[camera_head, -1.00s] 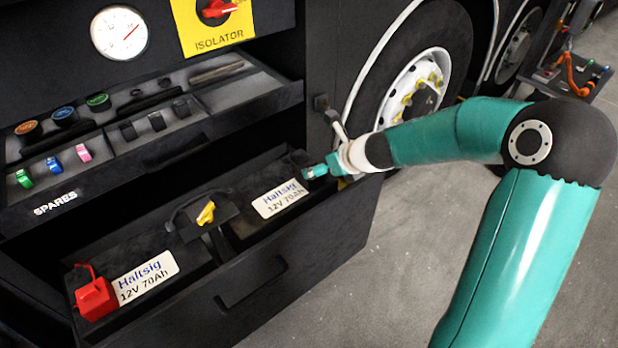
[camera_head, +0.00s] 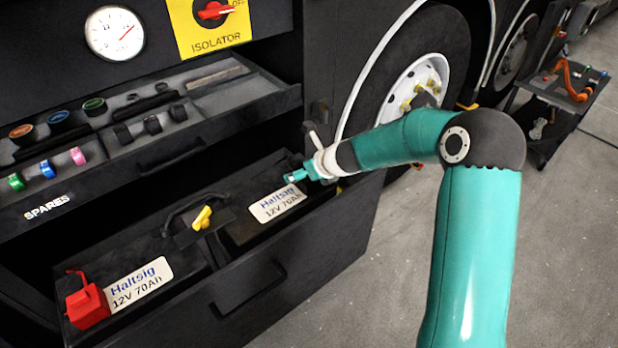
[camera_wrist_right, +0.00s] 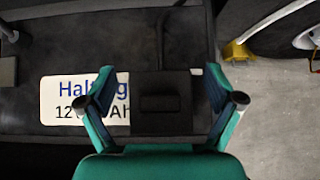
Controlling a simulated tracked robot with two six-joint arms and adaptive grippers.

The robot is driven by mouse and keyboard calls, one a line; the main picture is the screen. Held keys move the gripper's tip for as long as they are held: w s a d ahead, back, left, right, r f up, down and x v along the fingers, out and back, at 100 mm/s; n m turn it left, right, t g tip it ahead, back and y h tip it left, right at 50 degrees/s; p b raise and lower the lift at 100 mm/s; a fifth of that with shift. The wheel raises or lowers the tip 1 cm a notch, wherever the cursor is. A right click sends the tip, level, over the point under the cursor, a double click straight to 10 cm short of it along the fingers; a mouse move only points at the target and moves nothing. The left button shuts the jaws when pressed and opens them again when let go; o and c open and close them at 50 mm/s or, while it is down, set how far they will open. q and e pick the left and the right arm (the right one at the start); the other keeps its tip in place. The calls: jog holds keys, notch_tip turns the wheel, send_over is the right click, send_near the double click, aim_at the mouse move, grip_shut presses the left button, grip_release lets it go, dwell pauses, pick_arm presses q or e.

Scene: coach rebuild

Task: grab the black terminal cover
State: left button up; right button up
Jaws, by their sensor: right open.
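The black terminal cover (camera_wrist_right: 162,115) is a dark block on the right-hand battery (camera_wrist_right: 60,65). In the right wrist view it lies between the two teal fingers of my right gripper (camera_wrist_right: 160,88), with the fingers spread to either side. In the head view my right gripper (camera_head: 295,176) is low over the far right corner of that battery, beside its white label (camera_head: 278,202). I cannot make out the cover clearly there, dark against dark. Whether the fingers touch it I cannot tell. My left gripper is not in view.
A red terminal cover (camera_head: 87,302) sits on the left battery. A yellow-handled part (camera_head: 202,217) stands between the batteries. The spares drawer (camera_head: 170,155) hangs open above the battery drawer. A wheel (camera_head: 410,90) is behind my arm; a small cart (camera_head: 565,95) stands at the right.

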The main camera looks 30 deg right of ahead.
jog(key=c, duration=1.1)
jog(key=shift+c, duration=0.4)
jog(key=shift+r, duration=0.1)
